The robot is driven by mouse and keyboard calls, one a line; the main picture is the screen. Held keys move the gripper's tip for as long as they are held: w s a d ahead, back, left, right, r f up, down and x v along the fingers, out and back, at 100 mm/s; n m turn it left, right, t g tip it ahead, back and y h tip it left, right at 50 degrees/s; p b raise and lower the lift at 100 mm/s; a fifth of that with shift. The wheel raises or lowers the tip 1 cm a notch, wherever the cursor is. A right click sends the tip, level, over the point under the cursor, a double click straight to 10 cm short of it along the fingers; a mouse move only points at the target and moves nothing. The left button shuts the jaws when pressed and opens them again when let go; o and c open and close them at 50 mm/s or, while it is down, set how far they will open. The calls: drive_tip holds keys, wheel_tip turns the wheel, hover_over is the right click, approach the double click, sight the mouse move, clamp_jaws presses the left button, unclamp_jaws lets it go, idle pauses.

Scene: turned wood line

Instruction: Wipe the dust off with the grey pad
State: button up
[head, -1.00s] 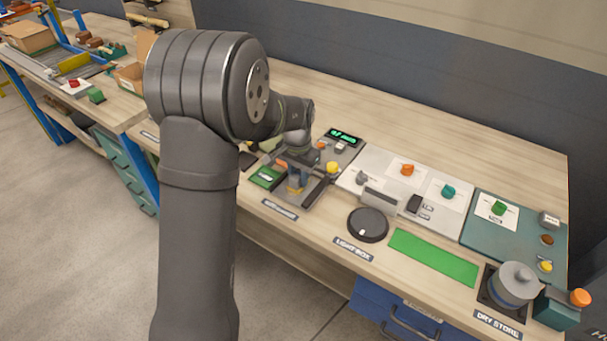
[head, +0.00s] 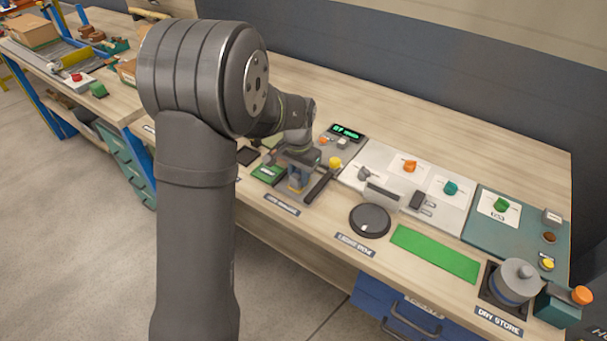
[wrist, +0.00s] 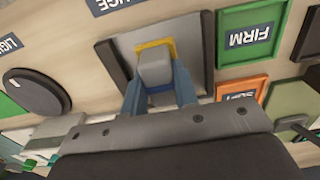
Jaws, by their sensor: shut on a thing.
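My gripper (wrist: 159,92) has blue fingers and points down in the wrist view. It is shut on a grey block (wrist: 155,68), which I take to be the grey pad. A yellow edge shows at the block's far end, against a grey plate (wrist: 191,28) with dark side rails. I cannot tell whether the block touches the plate. In the head view my gripper (head: 297,181) is small, over the same station, partly hidden by the wrist. No dust can be made out in either view.
Beside the plate are a green FIRM tile (wrist: 248,40) and an orange tile (wrist: 241,88). A round black disc (head: 369,221) and a green strip (head: 435,252) lie to the right. Farther right are panels with knobs and a grey lidded pot (head: 516,281). The bench's back is clear.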

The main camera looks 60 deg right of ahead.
drive_tip(key=shift+w, duration=1.25)
drive_tip(key=shift+s, duration=1.85)
drive_tip(key=shift+s+r, duration=0.15)
drive_tip(key=shift+s, duration=0.05)
wheel_tip(320, 180, up, 8)
drive_tip(key=shift+w, duration=0.1)
